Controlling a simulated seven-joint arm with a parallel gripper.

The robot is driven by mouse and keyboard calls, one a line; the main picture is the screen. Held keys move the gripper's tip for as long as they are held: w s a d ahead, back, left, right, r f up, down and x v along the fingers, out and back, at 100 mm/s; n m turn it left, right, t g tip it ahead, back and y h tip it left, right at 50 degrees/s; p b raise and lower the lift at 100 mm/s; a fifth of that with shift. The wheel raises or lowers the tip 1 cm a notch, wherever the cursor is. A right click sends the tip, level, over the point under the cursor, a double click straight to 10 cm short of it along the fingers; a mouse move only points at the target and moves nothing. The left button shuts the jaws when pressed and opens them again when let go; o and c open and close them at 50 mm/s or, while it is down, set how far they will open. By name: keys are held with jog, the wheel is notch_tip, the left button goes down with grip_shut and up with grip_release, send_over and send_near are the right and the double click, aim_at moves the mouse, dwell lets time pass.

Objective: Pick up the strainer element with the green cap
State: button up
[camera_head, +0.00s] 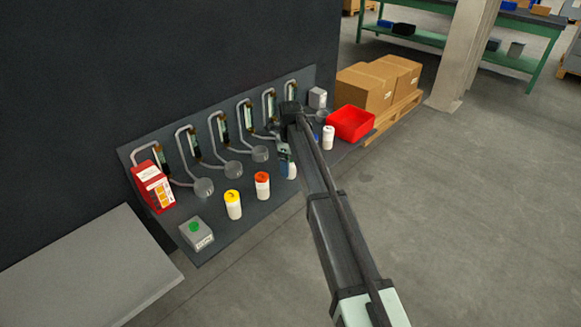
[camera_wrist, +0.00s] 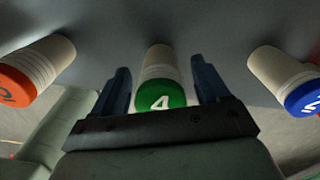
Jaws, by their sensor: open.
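The strainer element with the green cap (camera_wrist: 163,95) is a white cylinder, its cap marked with a 4. In the wrist view it stands between the two blue fingers of my gripper (camera_wrist: 160,66). The fingers are open, one on each side, with a visible gap to the body on both sides. In the head view my gripper (camera_head: 286,153) is over the shelf, and a white body (camera_head: 291,171) shows just beside it; its cap is mostly hidden by the gripper.
An orange-capped element (camera_wrist: 32,75) stands to the left and a blue-capped one (camera_wrist: 285,80) to the right. A yellow-capped element (camera_head: 233,204), a white one (camera_head: 328,138) and a red bin (camera_head: 350,123) share the shelf. Curved pipes with round cups line the back.

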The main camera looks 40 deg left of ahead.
jog(key=shift+f, duration=0.75)
jog(key=c, duration=1.2)
